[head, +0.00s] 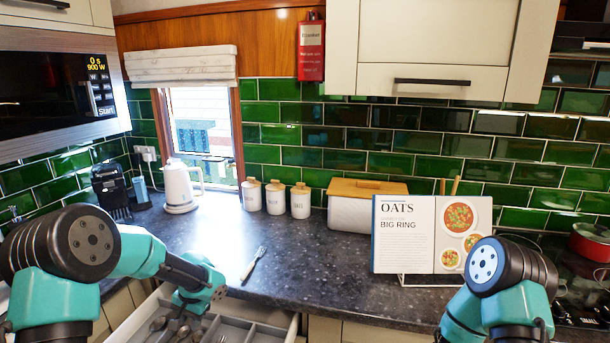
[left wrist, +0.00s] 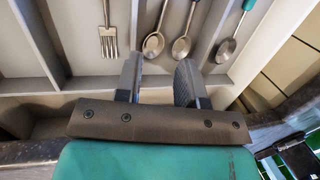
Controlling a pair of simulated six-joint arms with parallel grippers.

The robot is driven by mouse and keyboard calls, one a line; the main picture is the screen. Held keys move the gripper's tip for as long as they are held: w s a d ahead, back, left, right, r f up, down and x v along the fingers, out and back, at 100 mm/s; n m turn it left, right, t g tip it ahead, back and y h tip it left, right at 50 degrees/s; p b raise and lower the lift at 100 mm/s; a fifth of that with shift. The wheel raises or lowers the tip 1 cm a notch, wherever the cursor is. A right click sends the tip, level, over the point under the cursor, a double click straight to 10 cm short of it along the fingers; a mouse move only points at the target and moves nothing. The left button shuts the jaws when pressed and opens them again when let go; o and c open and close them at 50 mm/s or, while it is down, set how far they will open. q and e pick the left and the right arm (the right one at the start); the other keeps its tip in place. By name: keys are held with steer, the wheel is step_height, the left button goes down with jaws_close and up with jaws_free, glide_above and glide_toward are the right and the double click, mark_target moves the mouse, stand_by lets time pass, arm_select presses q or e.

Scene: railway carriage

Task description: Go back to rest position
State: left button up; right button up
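My left gripper (left wrist: 160,80) is open with nothing between its fingers in the left wrist view. It points down over the open cutlery drawer (head: 212,326). Below the fingers lie a fork (left wrist: 107,36), a spoon (left wrist: 154,44) and another spoon (left wrist: 181,47) in the tray. In the head view my left forearm bends down to the drawer and its fingertips are hidden. My right arm stands bent at the lower right of the head view, and its gripper is out of the frame.
A utensil (head: 253,263) lies on the dark counter (head: 310,270) behind the drawer. A cookbook (head: 420,235) on a stand, a bread box (head: 350,207), canisters (head: 276,198) and a white kettle (head: 180,187) stand along the back.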

arm_select(q)
steer(key=x, duration=1)
steer(key=shift+s, duration=0.1)
steer(key=v, duration=0.2)
steer(key=a+v, duration=0.1)
steer(key=v, duration=0.2)
steer(key=shift+s+a+r, duration=0.1)
steer(key=shift+s+r, duration=0.05)
steer(key=shift+r, duration=0.6)
